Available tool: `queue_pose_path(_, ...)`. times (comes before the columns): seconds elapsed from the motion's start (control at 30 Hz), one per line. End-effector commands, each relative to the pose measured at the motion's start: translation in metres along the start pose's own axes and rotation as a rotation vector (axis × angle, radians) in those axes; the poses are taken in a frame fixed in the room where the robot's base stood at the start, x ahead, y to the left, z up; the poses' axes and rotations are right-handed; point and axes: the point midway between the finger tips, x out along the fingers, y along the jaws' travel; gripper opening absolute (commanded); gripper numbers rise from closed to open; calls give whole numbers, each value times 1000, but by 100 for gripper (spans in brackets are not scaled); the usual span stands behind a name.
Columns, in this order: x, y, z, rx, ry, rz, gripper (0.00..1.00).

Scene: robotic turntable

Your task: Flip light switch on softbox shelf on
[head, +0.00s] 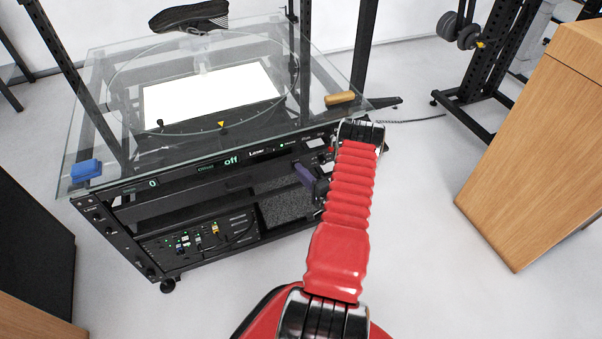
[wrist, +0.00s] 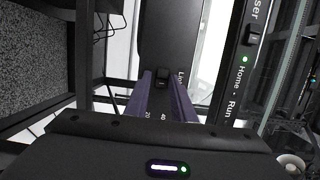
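The light switch (wrist: 162,77) is a small black rocker on a black shelf panel (wrist: 166,35) in the wrist view, beside a partly covered label starting "Li" and the numbers 40 and 20. My gripper (wrist: 163,84) has two purple fingers standing apart, with the switch showing in the gap between their tips. I cannot tell whether a finger touches the switch. In the head view my gripper (head: 311,178) is at the front right of the turntable frame, below the glass top. The switch cannot be made out there. The softbox (head: 210,92) shows bright white under the glass.
Another switch (wrist: 253,35) by the Laser label and a green lamp sits on the front rail. A wooden cabinet (head: 545,150) stands right; floor between is clear.

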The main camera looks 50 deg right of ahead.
Motion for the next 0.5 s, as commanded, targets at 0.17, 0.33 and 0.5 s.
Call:
queue_pose_path(0.17,0,-1,0,-1,-1,-3,34)
queue_pose_path(0.33,1,-2,0,-1,-1,-5,34)
queue_pose_path(0.5,-3,-2,0,-1,-1,-5,34)
